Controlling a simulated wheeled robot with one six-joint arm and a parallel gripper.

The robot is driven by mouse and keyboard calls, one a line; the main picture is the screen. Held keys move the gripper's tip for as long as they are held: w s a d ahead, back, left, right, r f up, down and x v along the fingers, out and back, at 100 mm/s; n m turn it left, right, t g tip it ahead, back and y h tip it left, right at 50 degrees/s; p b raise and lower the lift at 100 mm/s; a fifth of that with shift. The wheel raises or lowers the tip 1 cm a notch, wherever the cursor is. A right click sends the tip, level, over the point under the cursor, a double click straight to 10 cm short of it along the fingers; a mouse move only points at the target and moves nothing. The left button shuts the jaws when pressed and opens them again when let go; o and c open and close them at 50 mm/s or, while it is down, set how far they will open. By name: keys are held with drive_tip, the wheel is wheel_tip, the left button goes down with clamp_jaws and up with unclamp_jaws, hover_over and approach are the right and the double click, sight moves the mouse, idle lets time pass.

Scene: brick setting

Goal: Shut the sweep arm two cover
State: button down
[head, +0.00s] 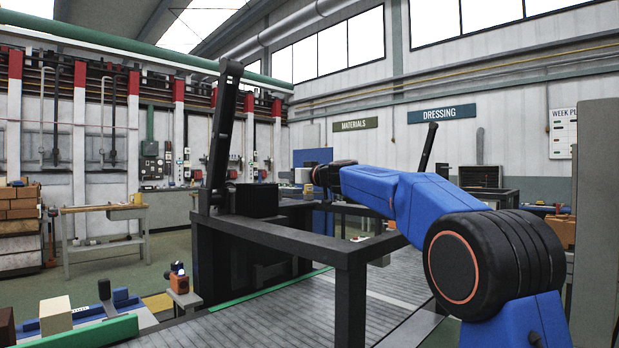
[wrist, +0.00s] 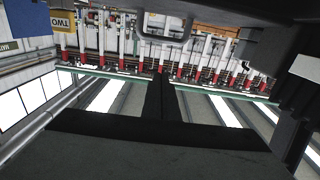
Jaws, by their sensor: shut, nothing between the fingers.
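A tall dark panel (head: 225,125) stands raised, nearly upright and seen almost edge-on, at the left end of a dark frame (head: 300,238) in the head view. It looks like an open cover, but no number shows on it. A second slanted dark bar (head: 428,147) rises behind my blue arm; I cannot tell which one is sweep arm two. A yellow sign reading TWO (wrist: 62,20) shows in the wrist view, whose picture is upside down. My gripper (wrist: 160,78) is shut and empty, in open air. In the head view its fingers are not clear.
A black box (head: 257,202) sits on the frame near the raised panel. A grey slatted conveyor (head: 390,290) runs beneath the frame. A small orange and black device (head: 179,279) stands at left, near a wooden workbench (head: 105,211). The space above the frame is mostly free.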

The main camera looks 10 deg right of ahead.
drive_tip(key=v, duration=1.2)
drive_tip(key=shift+s, duration=0.35)
